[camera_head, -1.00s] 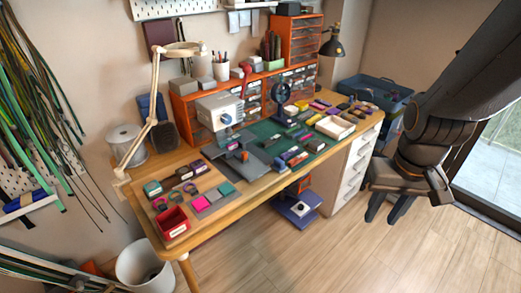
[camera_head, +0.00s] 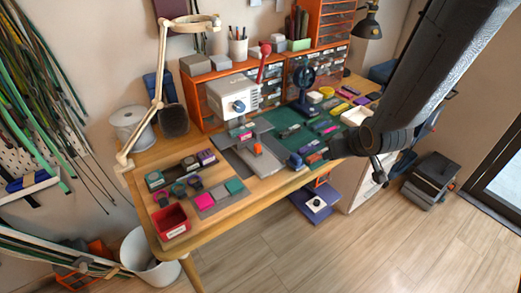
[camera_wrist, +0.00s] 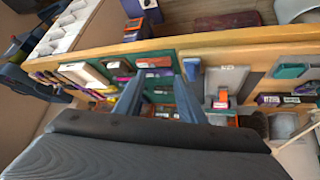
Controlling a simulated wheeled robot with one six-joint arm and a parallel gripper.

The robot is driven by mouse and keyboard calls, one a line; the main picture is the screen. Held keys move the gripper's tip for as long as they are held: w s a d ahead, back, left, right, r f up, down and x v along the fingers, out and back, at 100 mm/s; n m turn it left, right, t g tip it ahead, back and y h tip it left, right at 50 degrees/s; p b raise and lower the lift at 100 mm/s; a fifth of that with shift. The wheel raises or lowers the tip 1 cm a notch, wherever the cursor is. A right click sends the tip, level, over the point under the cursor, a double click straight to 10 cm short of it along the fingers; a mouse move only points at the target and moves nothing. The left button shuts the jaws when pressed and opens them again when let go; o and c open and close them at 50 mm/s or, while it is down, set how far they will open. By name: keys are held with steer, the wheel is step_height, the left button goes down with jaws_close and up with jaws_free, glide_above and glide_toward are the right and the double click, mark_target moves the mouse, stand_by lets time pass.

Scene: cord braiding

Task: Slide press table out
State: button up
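The press (camera_head: 232,97) is a white box-shaped machine with a blue-grey knob on the middle of the workbench. Its grey table (camera_head: 262,160) lies low in front of it, with a small orange part on top. In the wrist view the grey press table (camera_wrist: 222,78) with its orange part shows right of my fingers. My gripper (camera_wrist: 160,78) is open, with two dark blue fingers apart and nothing seen between them gripped. In the head view my arm reaches over the right part of the bench; its fingers are hard to make out there, right of the press table.
A green mat (camera_head: 285,118) with several small coloured blocks lies right of the press. A red bin (camera_head: 172,222) and several blocks lie at the left front. A lamp (camera_head: 160,90) arches over the left side. A blue device (camera_head: 315,203) stands under the bench.

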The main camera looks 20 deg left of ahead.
steer(key=w+a+f+n+t+y+b, duration=0.1)
steer(key=a+f+y, duration=0.1)
steer(key=a, duration=0.4)
steer(key=w+a+f+n+y, duration=0.2)
steer(key=a, duration=0.3)
steer(key=n+y, duration=0.1)
steer(key=y, duration=0.3)
glide_toward(259, 147)
steer(key=shift+b+x, duration=0.3)
steer(key=shift+x, duration=0.5)
steer(key=shift+w+a+f+n, duration=0.25)
steer(key=shift+a+f+n, duration=0.05)
steer(key=shift+a, duration=0.25)
steer(key=shift+t, duration=0.3)
steer(key=shift+p+x, duration=0.8)
steer(key=shift+x, duration=2.4)
steer(key=shift+d+f, duration=0.1)
steer(key=shift+f, duration=0.05)
